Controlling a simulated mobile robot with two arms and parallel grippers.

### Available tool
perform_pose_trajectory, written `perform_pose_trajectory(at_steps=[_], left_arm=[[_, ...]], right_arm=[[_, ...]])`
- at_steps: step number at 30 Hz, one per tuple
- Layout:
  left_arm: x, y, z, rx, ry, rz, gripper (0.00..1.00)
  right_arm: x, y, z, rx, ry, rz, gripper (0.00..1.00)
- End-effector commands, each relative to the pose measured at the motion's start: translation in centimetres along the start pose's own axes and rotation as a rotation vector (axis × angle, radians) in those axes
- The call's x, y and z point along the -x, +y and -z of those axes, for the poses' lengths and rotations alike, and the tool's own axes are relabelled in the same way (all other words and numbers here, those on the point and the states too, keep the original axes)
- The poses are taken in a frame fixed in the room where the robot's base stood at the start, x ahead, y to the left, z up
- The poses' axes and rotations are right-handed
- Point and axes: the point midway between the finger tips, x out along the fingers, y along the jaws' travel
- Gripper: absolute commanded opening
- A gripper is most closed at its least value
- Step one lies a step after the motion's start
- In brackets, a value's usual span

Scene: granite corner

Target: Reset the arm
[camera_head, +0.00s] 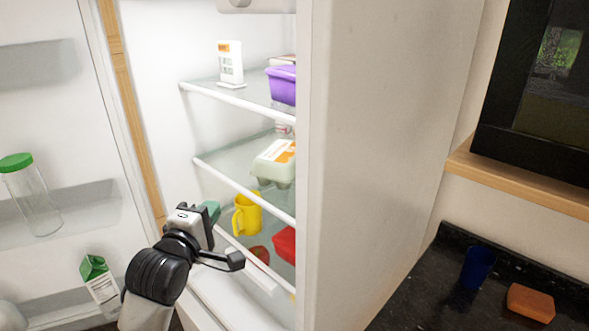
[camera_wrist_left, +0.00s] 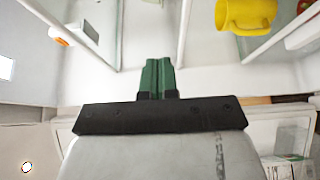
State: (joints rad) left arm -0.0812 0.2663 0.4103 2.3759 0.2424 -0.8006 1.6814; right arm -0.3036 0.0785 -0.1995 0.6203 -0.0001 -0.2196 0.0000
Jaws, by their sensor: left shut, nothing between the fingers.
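My left gripper (camera_head: 212,210) is in front of the open fridge's shelves, left of a yellow mug (camera_head: 247,214). In the left wrist view its green fingers (camera_wrist_left: 157,77) are together with nothing between them. The yellow mug also shows at the top right of the left wrist view (camera_wrist_left: 246,14), apart from the fingers. My right gripper is in neither view.
The fridge shelves hold a purple container (camera_head: 282,84), an egg carton (camera_head: 274,163) and a red object (camera_head: 284,244). The open door at left holds a green-lidded jar (camera_head: 32,195) and a carton (camera_head: 99,284). A dark counter at right bears a blue cup (camera_head: 477,267) and an orange-brown block (camera_head: 530,302).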

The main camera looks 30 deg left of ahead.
Motion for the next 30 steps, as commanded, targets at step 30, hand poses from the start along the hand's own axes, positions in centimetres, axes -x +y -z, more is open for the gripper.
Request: perform_pose_trajectory(at_steps=[30], left_arm=[[23.0,-25.2,-13.3,-1.574,-1.226,0.751,0.0]], right_arm=[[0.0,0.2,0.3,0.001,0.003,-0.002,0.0]])
